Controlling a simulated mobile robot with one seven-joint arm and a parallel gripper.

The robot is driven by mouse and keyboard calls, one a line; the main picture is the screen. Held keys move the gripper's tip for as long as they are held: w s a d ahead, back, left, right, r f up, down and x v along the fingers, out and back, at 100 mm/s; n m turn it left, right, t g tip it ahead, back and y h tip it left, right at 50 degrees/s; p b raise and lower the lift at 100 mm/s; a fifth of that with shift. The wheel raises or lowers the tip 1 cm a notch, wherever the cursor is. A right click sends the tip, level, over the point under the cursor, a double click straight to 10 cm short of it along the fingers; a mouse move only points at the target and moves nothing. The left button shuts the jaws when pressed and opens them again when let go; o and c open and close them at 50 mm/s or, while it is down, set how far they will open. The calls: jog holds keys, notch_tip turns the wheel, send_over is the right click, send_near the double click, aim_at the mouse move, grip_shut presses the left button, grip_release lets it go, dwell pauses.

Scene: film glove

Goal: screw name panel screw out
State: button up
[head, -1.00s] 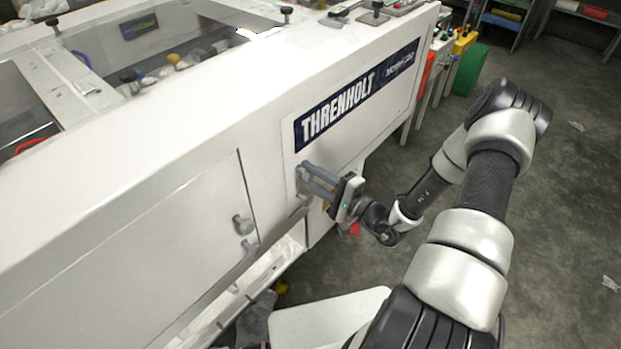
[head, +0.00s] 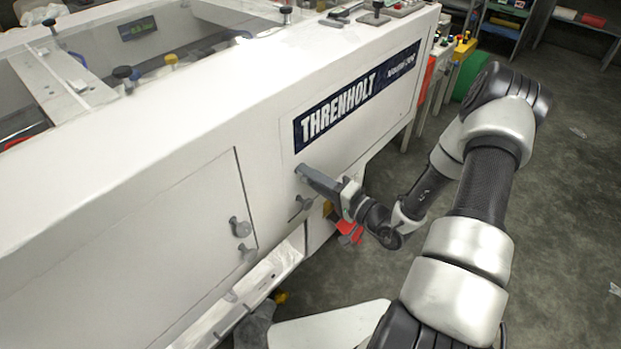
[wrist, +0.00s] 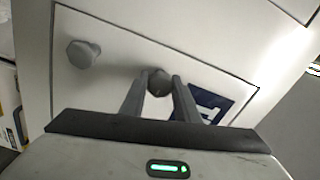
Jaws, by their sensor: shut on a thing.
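The white name panel (head: 345,152) bears a dark blue THRENHOLT sign (head: 340,105) on the machine's side. My gripper (head: 304,171) reaches the panel's lower left part from the right. In the wrist view, the fingers of my gripper (wrist: 158,90) are shut on a grey knob-headed screw (wrist: 158,78), one finger on each side of its head. The screw's shank is hidden, so I cannot tell how far it stands out.
A door (head: 150,250) with two grey knobs (head: 240,228) lies left of the panel. A ledge (head: 255,290) runs low along the machine. Red and yellow parts hang below my gripper. The grey floor (head: 560,200) at right is open.

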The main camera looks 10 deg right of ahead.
jog(key=shift+w+a+r, duration=0.1)
jog(key=shift+r, duration=0.05)
jog(key=o, duration=1.1)
jog(key=shift+c, duration=0.2)
jog(key=shift+s+d, duration=0.2)
jog(key=shift+s, duration=0.05)
jog(key=b+v, duration=0.1)
jog(key=v, duration=1.5)
jog(key=shift+s+d, duration=0.25)
jog(key=shift+s, duration=0.1)
